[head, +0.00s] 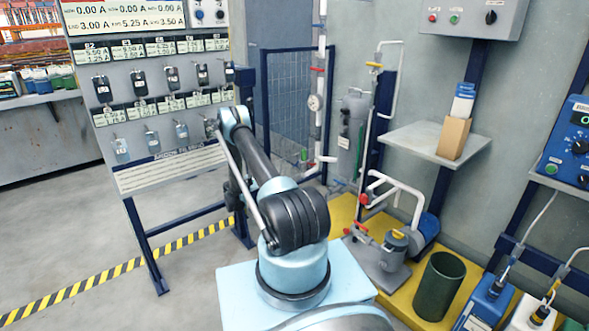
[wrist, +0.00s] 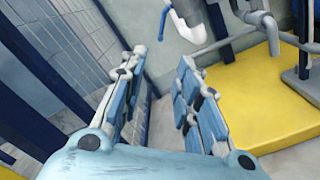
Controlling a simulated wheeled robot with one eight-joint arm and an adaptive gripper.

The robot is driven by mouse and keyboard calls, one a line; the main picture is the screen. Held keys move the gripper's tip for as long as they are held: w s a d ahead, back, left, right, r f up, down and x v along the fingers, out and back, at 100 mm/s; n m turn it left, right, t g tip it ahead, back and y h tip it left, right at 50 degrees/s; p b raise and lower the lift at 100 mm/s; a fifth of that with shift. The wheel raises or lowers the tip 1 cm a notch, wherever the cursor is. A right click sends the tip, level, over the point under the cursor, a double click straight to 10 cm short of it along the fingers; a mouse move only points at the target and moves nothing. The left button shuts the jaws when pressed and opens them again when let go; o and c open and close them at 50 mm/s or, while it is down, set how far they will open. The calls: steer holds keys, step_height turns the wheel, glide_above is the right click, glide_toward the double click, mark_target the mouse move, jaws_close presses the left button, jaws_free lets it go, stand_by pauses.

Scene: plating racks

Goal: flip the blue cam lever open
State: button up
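My gripper (wrist: 161,62) is open, with two blue-and-grey fingers apart and nothing between them in the wrist view. Beyond the fingertips, a small dark blue lever-like piece (wrist: 164,20) hangs beside a white curved pipe end (wrist: 190,25). It looks like the cam lever, but I cannot be sure. It stands apart from the fingers. In the head view my arm reaches toward the panel board, and its gripper is hidden. I cannot make out a blue cam lever there.
A yellow platform (head: 398,297) carries pumps, pipes and a dark green bin (head: 439,286). A blue mesh fence (head: 292,95) and a white standpipe (head: 319,110) stand behind. Grey floor is open at lower left.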

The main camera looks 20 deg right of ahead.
steer(key=x, duration=1.7)
steer(key=shift+d, duration=0.15)
steer(key=shift+c, duration=0.2)
jaws_close()
